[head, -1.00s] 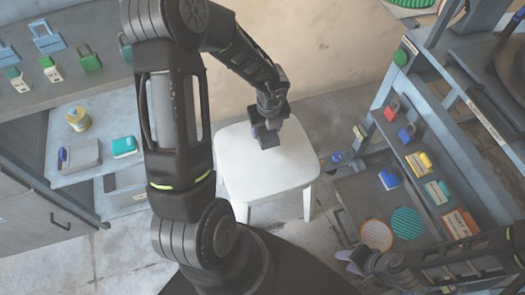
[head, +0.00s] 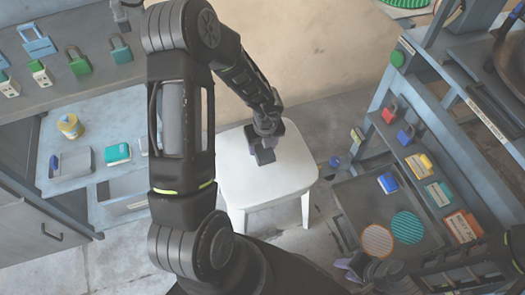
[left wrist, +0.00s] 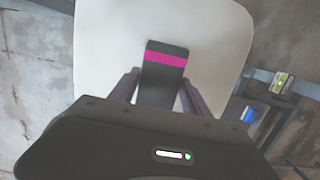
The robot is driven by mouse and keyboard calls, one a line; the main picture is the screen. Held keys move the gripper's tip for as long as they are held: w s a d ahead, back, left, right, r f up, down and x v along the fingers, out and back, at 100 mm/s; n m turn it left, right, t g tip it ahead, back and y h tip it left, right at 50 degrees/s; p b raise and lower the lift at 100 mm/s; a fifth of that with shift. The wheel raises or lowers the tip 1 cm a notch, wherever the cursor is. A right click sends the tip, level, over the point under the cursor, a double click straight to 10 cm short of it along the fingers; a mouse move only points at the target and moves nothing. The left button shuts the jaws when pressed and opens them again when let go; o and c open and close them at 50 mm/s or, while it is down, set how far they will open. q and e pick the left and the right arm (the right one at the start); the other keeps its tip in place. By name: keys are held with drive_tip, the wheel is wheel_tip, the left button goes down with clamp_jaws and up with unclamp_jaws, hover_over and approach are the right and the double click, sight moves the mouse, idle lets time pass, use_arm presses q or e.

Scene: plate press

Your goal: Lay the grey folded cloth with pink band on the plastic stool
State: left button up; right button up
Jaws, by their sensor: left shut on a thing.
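The white plastic stool (head: 262,188) stands on the floor in the middle of the head view. My left gripper (head: 264,143) is shut on the dark grey folded cloth (head: 265,157), over the stool seat. In the left wrist view the cloth (left wrist: 163,76), with its pink band, sticks out between the two fingers above the white seat (left wrist: 110,40). Whether the cloth touches the seat I cannot tell. My right gripper (head: 352,268) is low at the right, away from the stool; its opening is unclear.
A grey shelf unit (head: 350,200) with padlocks, small boxes and round discs stands at the right. A grey bench (head: 90,25) with padlocks and a lower shelf (head: 85,115) is at the left. The rest of the stool seat is clear.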

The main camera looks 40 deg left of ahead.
sight(263, 152)
use_arm(q)
drive_tip(key=shift+f+b, duration=0.4)
drive_tip(key=shift+f, duration=1.05)
drive_tip(key=shift+f, duration=0.2)
drive_tip(key=o, duration=1.3)
drive_tip(key=shift+o, duration=0.2)
drive_tip(key=shift+r, duration=0.15)
drive_tip(key=r+p, duration=0.1)
drive_tip(key=r, duration=0.2)
drive_tip(key=r+p, duration=0.1)
drive_tip(key=r, duration=0.3)
drive_tip(key=d+r+p, duration=0.1)
drive_tip(key=r+p, duration=0.1)
drive_tip(key=r, duration=0.1)
drive_tip(key=shift+s+d+r, duration=0.1)
drive_tip(key=shift+s+r, duration=0.3)
drive_tip(key=shift+s+d+r, duration=0.1)
drive_tip(key=shift+d+r, duration=0.05)
drive_tip(key=shift+r, duration=0.45)
